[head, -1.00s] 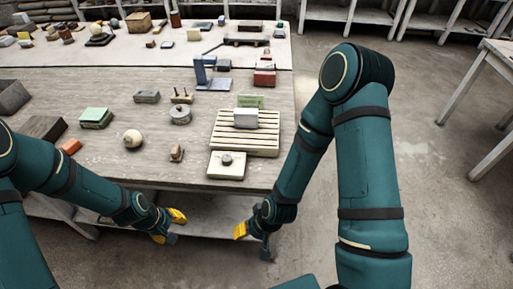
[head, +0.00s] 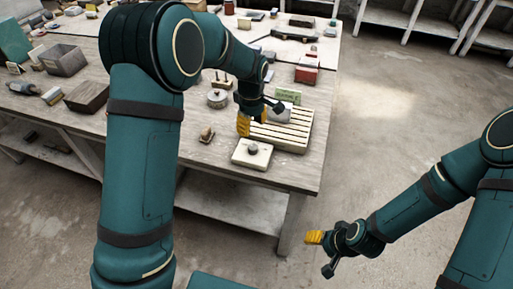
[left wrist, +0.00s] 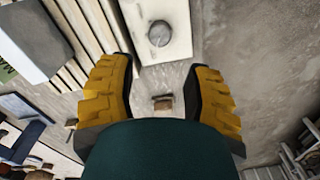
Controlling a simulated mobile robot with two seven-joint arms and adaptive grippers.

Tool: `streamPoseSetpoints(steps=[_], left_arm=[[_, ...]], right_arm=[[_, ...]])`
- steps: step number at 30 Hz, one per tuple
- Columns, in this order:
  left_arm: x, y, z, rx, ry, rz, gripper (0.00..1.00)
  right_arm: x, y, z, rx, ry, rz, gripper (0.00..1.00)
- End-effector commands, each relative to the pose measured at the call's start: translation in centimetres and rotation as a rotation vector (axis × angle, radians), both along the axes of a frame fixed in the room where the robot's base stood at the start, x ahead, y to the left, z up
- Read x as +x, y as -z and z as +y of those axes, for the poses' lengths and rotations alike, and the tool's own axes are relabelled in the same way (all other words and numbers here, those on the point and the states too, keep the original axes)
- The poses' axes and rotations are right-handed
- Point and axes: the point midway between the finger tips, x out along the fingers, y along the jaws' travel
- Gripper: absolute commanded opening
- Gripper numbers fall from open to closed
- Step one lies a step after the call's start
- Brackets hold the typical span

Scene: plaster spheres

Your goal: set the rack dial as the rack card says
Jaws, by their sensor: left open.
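The rack dial is a round grey knob (head: 252,149) on a pale square plate (head: 240,159) at the table's front edge. The slatted rack (head: 294,141) lies just behind it. The green rack card (head: 289,95) stands at the rack's back, partly hidden by a pale block; its writing is too small to read. My left gripper (head: 257,116) is open and empty above the rack's left side, near the dial. In the left wrist view the knob (left wrist: 160,33) lies ahead of the spread fingers (left wrist: 163,78). My right gripper (head: 321,253) is open and empty, off the table at front right.
A pale block (head: 280,113) sits on the rack. A small wooden piece (head: 207,136) and a round grey lidded item (head: 217,98) stand left of it. A red box (head: 307,71) is behind. My left arm hides much of the table.

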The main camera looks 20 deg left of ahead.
Motion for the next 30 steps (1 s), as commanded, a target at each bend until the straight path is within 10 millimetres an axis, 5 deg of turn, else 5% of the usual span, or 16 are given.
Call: streamPoseSetpoints(steps=[15, 30], left_arm=[[0.0, 9.4, 0.0, 0.000, 0.001, 0.002, 0.50], [0.0, 10.5, -0.1, -0.001, 0.002, 0.000, 0.49]], right_arm=[[-0.4, 1.3, 0.0, 0.002, -0.006, 0.009, 0.59], [-0.5, 1.3, 0.0, 0.002, -0.007, 0.011, 0.59]])
